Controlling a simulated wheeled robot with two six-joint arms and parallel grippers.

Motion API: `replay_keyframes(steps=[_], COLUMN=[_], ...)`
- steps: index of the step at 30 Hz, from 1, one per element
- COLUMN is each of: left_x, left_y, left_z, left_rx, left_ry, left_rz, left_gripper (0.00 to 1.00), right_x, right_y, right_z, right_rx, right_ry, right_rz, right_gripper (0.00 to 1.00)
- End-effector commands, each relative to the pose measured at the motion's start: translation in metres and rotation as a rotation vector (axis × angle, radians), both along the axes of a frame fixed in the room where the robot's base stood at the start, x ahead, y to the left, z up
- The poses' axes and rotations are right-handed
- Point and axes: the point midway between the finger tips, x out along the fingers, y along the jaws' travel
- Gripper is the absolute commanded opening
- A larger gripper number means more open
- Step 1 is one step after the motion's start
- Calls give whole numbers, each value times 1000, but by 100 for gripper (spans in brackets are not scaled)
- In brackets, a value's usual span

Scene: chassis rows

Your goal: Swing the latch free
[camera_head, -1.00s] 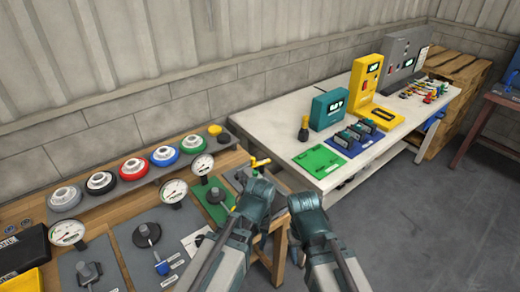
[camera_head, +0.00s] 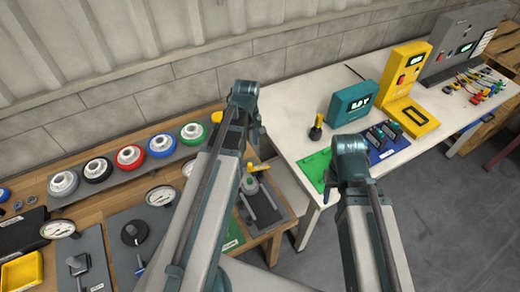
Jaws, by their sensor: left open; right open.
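A small device with a yellow handle (camera_head: 250,184) stands on a dark plate (camera_head: 265,212) at the right end of the wooden bench. It may be the latch, but the view does not settle this. My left arm hides part of it. My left gripper (camera_head: 246,90) is open and appears above and beyond the yellow handle in the picture, apart from it. My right gripper (camera_head: 350,146) is open and empty, in front of the green mat (camera_head: 315,169) on the white table. The fingers of both grippers are hard to make out.
A row of coloured round knobs, including a red one (camera_head: 130,156), lines the wooden bench (camera_head: 45,192). Gauges (camera_head: 160,195) and a black knob on a grey plate stand nearer. A teal box (camera_head: 353,103) and yellow machine (camera_head: 408,85) stand on the white table (camera_head: 285,138).

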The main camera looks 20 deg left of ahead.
Motion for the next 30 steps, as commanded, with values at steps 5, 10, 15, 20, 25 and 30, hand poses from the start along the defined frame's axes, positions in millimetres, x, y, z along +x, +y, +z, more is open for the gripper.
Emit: replay_keyframes(steps=[5,10,15,20,25,30], left_x=[0,1,1,0,0,0], left_y=[3,3,2,2,2,2], left_z=[1,-3,-15,-33,-57,-80], left_rx=[-1,-1,-1,-1,-1,-1], left_ry=[-2,-2,-2,0,0,0], left_rz=[16,14,13,13,13,13], left_gripper=[53,53,53,53,53,53], right_x=[0,0,0,0,0,0], right_y=[0,0,0,0,0,0], right_z=[1,-3,-15,-33,-57,-80], right_rx=[0,0,0,0,0,0], right_ry=[0,0,0,0,0,0], right_rz=[0,0,0,1,0,-1], right_gripper=[50,50,50,50,50,50])
